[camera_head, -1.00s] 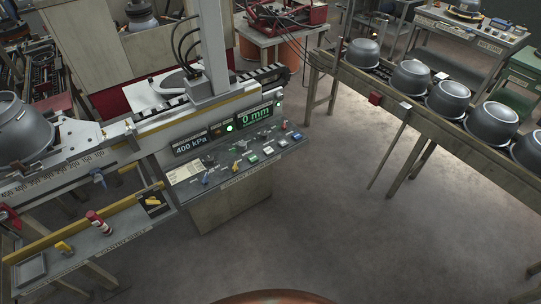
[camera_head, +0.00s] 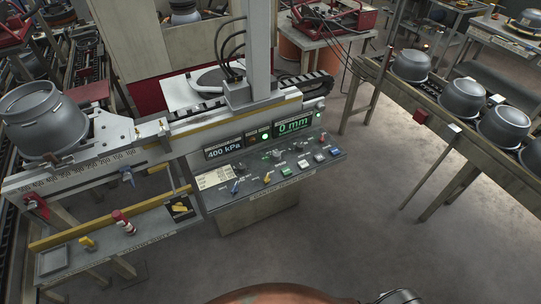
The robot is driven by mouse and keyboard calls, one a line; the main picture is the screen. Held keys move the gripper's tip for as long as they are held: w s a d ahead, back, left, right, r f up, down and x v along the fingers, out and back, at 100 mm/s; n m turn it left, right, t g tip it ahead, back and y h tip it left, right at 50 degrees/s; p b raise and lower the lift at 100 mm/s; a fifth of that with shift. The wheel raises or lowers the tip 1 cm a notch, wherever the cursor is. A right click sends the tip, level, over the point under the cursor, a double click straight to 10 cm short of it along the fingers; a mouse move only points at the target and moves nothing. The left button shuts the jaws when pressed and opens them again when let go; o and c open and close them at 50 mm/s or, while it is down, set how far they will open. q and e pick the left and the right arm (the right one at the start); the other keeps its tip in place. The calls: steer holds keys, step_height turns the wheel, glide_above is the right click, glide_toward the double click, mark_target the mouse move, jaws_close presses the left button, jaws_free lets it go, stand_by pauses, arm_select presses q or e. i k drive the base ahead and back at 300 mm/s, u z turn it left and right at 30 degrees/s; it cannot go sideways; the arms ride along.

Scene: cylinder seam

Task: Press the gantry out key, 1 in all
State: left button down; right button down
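The control console (camera_head: 233,212) stands at the middle, with a sloped grey panel of small keys and levers. The labels are too small to read, so I cannot tell which is the gantry out key. The left display (camera_head: 225,149) reads 400 kPa and the right display (camera_head: 294,126) reads 0 mm. A green lamp (camera_head: 265,136) glows between them. Neither gripper is in view, and nothing touches the panel.
A grey vessel (camera_head: 42,122) sits on the rail at left. A side shelf (camera_head: 125,237) bears a red-and-white part (camera_head: 122,221) and yellow pieces. A bench (camera_head: 440,140) with several grey pots runs along the right. The floor before the console is clear.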

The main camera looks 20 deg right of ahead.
mark_target(303, 165)
steer(key=u, duration=0.05)
steer(key=i, duration=1.05)
steer(key=z, duration=0.7)
